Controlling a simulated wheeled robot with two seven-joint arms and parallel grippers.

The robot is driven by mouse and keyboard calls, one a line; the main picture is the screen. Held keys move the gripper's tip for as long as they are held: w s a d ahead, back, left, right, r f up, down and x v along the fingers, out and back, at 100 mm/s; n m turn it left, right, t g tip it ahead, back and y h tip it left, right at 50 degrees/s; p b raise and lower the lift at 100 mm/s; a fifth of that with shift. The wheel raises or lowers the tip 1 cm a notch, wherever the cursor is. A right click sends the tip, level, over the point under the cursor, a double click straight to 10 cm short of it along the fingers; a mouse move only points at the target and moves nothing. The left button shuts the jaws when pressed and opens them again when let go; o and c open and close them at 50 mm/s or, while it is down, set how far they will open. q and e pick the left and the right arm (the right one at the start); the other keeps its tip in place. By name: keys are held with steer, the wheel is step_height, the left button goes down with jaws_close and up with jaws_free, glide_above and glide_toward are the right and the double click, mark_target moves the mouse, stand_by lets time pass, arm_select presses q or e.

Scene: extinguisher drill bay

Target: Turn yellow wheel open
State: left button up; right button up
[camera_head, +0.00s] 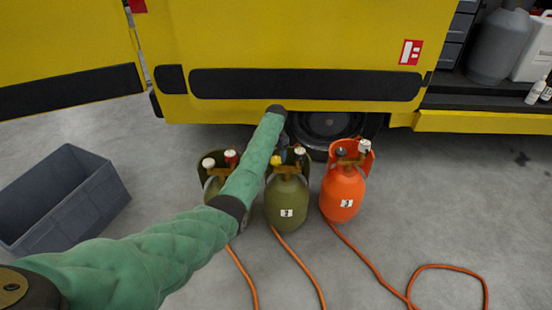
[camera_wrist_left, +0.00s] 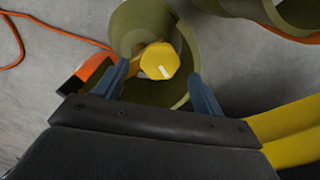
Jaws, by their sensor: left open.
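The yellow wheel (camera_head: 276,160) sits on top of the middle olive cylinder (camera_head: 286,205), inside its collar. In the left wrist view the yellow wheel (camera_wrist_left: 160,61) has a white mark and lies between the fingertips. My left gripper (camera_wrist_left: 159,70) is open, with one blue-grey finger on either side of the wheel. I cannot tell whether the fingers touch it. In the head view my green-sleeved left arm reaches over the cylinders, and its gripper (camera_head: 284,146) shows only as a small dark shape behind the wheel. My right gripper is not in view.
Another olive cylinder (camera_head: 212,186) stands to the left, partly hidden by my arm. An orange cylinder (camera_head: 343,194) stands to the right. Orange hoses (camera_head: 370,265) run across the floor. A grey crate (camera_head: 62,203) lies left. A yellow vehicle (camera_head: 300,45) stands close behind.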

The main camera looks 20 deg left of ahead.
mark_target(276, 159)
arm_select(q)
steer(key=shift+f, duration=1.55)
steer(key=c, duration=1)
steer(key=shift+o, duration=0.2)
